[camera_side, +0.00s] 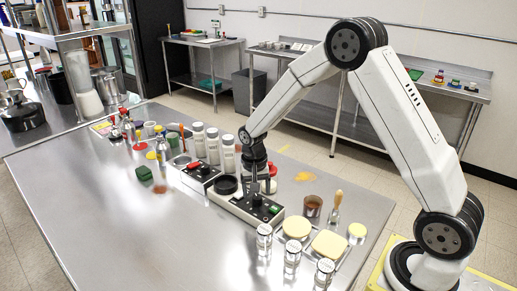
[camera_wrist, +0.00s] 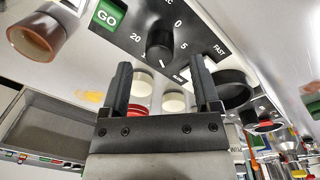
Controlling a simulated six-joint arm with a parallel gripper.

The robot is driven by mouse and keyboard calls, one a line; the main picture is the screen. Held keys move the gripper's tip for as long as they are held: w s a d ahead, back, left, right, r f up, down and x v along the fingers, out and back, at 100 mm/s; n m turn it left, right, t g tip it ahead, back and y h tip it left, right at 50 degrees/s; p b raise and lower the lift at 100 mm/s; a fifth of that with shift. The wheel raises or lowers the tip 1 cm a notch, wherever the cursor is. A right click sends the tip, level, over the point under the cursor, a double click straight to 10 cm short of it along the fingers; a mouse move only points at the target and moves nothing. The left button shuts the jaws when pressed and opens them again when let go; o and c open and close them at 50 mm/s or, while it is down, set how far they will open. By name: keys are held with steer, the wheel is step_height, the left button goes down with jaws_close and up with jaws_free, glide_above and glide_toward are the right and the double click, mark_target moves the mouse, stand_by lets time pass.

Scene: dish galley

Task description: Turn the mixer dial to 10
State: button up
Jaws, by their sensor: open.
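The mixer (camera_side: 256,207) is a low black control box on the steel table, with a green GO button (camera_wrist: 108,14). Its dial (camera_wrist: 160,42) is a black knob; in the wrist view the numbers 0, 5 and 20 show around it. A short white mark shows by the knob's near edge; I cannot tell whether it is the pointer. The 10 cannot be read clearly. My gripper (camera_wrist: 160,66) is open and empty, one finger on each side of the dial in the wrist view; contact cannot be told. In the side view my gripper (camera_side: 256,186) is just above the box.
A second box with a red button (camera_side: 194,166) and a black round dish (camera_side: 226,185) stand close on the left. White bottles (camera_side: 213,146) stand behind. A brown cup (camera_side: 313,206), yellow-topped items (camera_side: 297,227) and metal shakers (camera_side: 264,240) are near on the right. The table's front left is clear.

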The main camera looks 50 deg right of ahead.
mark_target(256, 197)
steer(key=shift+w+r, duration=0.1)
steer(key=shift+r, duration=2.3)
steer(key=shift+a, duration=0.1)
steer(key=s+a+n+t, duration=0.1)
steer(key=s+n, duration=0.3)
steer(key=s, duration=0.4)
steer(key=s+a+r+n+t, duration=0.1)
steer(key=s+a+n, duration=0.3)
steer(key=s, duration=0.4)
steer(key=shift+a+r+n+t, duration=0.2)
steer(key=shift+r+n+t, duration=0.1)
steer(key=shift+t, duration=0.2)
